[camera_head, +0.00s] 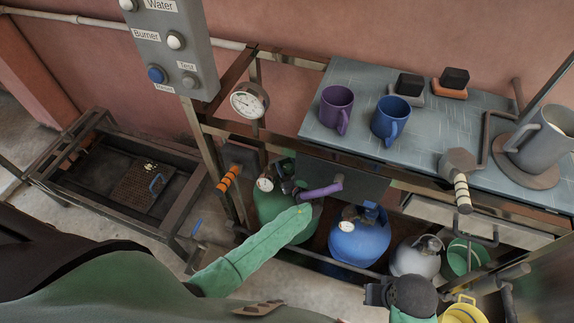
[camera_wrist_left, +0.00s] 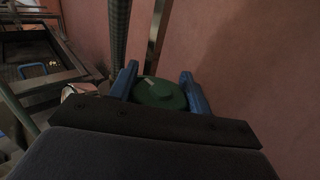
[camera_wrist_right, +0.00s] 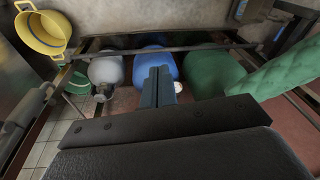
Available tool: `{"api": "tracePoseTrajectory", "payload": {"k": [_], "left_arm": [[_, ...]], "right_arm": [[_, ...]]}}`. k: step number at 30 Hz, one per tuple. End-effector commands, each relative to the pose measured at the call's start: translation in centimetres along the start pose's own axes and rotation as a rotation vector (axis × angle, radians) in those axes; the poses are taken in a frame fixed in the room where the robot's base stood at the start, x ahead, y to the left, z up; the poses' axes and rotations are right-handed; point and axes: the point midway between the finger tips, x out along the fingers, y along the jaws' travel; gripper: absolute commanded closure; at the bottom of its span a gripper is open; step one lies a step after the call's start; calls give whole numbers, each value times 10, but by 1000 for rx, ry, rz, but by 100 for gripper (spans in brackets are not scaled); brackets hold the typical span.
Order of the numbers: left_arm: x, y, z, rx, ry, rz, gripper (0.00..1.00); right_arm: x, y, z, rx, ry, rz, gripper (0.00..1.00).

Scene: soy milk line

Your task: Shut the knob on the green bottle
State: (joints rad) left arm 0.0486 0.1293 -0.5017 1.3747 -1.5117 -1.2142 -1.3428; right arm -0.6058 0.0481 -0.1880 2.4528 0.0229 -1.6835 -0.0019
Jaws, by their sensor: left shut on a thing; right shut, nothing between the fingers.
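The green bottle (camera_head: 268,205) stands under the counter, left of the blue bottle, partly hidden by my green-sleeved left arm. It also shows in the right wrist view (camera_wrist_right: 212,73). My left gripper (camera_head: 284,187) is at the top of the green bottle. In the left wrist view its two blue fingers (camera_wrist_left: 159,74) are shut on a round dark green knob (camera_wrist_left: 160,93), one on each side. How far the knob is turned cannot be told. My right gripper (camera_head: 370,293) is low at the front, apart from the bottles; its fingers (camera_wrist_right: 157,86) are together and empty.
The blue bottle (camera_head: 358,245) and a grey bottle (camera_head: 412,260) stand right of the green one. A gauge (camera_head: 265,184) and a purple bar (camera_head: 320,191) are close to my left gripper. The counter (camera_head: 350,85) overhangs; a yellow bucket (camera_head: 462,312) is at front right.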

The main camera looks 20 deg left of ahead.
Motion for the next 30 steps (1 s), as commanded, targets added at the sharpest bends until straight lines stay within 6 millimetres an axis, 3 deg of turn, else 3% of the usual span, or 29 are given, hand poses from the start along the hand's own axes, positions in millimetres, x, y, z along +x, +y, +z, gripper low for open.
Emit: {"api": "tracePoseTrajectory", "payload": {"k": [1, 3, 14, 30], "left_arm": [[0, 0, 1, -1, -1, 0, 46], [0, 0, 1, -1, -1, 0, 32], [-4, 0, -1, -1, 0, 0, 32], [-72, 0, -1, 0, 0, 0, 32]], "right_arm": [[0, -1, 0, 0, 0, -1, 100], [0, -1, 0, 0, 0, -2, 100], [2, -2, 0, -1, 3, -4, 100], [30, -17, -7, -26, 56, -38, 100]]}}
